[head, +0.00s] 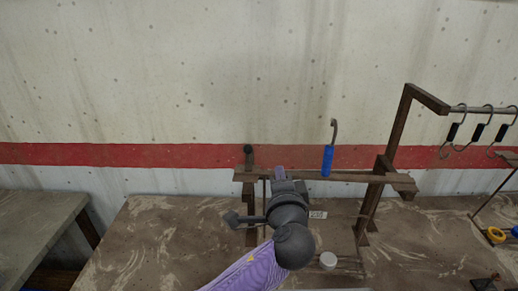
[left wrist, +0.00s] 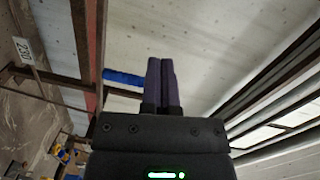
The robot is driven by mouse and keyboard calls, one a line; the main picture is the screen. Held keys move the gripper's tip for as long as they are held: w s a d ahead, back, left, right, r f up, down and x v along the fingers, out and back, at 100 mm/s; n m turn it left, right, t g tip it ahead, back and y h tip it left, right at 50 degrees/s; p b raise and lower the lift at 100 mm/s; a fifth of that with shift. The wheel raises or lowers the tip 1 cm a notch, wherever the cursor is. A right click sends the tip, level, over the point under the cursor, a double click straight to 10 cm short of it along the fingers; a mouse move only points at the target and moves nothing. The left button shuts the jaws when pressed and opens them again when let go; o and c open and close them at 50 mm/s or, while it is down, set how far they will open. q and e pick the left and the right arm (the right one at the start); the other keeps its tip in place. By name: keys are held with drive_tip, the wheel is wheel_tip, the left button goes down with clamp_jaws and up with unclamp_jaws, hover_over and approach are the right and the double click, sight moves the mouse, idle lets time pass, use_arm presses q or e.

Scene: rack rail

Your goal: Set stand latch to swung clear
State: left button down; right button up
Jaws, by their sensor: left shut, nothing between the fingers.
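I cannot clearly tell which part is the stand latch. A short dark upright piece (head: 248,155) stands at the left end of the brown rail (head: 350,178) and may be part of it. My left gripper (head: 280,174) is at the rail, right of that upright. Its purple fingers are pressed together and empty, as the left wrist view (left wrist: 160,80) also shows. My gripper body hides part of the rail and stand. A hook with a blue handle (head: 327,160) stands right of the fingers; its blue handle shows behind them in the left wrist view (left wrist: 122,78). My right gripper is out of view.
A tall brown post (head: 398,130) rises at the right of the rail. Several dark-handled hooks (head: 478,131) hang from a bar at far right. A white round cap (head: 328,260) and a number tag (head: 318,215) are near my arm. The mottled bench top (head: 140,245) is bare at left.

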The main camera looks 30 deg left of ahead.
sight(249, 151)
use_arm(q)
drive_tip(key=w+a+f+p, duration=0.1)
drive_tip(key=w+a, duration=0.6)
drive_tip(key=a, duration=0.2)
drive_tip(key=shift+a+f, duration=0.2)
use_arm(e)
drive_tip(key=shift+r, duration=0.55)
use_arm(q)
drive_tip(key=shift+s, duration=0.15)
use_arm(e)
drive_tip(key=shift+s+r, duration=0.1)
use_arm(q)
drive_tip(key=shift+s+a+m+h+p, duration=0.2)
drive_tip(key=shift+a+m+h+p, duration=0.15)
drive_tip(key=shift+h, duration=0.25)
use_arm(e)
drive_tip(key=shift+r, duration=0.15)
